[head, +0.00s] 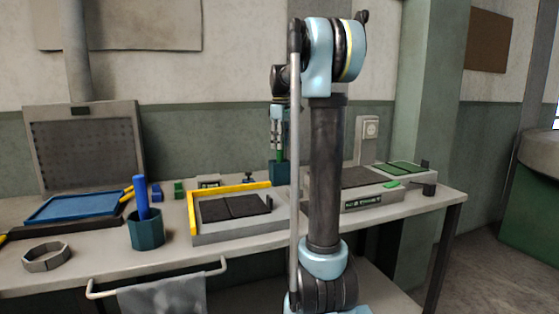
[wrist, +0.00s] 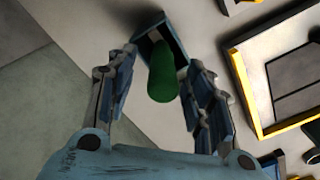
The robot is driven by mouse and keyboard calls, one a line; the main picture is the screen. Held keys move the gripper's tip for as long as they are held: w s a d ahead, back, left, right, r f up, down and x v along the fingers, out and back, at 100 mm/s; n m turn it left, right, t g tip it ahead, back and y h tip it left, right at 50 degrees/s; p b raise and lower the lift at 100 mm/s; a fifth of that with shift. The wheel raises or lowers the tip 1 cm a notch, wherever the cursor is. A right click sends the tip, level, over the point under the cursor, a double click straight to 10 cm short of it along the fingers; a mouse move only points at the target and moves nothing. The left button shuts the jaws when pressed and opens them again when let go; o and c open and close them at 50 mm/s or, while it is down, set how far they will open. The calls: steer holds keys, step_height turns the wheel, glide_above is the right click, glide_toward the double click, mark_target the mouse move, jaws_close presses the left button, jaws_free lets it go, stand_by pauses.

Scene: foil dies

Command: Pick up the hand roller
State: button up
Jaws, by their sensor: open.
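A green rounded handle (wrist: 162,82) stands up out of a dark teal angular holder (wrist: 152,24) in the wrist view. It may be the hand roller's grip, but its lower end is hidden in the holder. My gripper (wrist: 161,62) is open, with one finger on each side of the handle and gaps visible. In the head view my gripper (head: 279,138) points down just above the teal holder (head: 279,173), partly beside my arm. A blue handle (head: 142,196) stands in another teal pot (head: 146,232) at the left.
A yellow-edged tray (head: 205,238) with dark plates lies left of my arm. A blue tray (head: 75,207), a grey ring (head: 46,257) and small blocks are further left. A grey block with green plates (head: 404,168) is at the right. A towel rail (head: 158,280) runs along the bench front.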

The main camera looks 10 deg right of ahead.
steer(key=shift+s+f, duration=0.1)
steer(key=shift+f, duration=1.6)
jaws_close()
steer(key=shift+r, duration=0.1)
step_height(320, 180, up, 18)
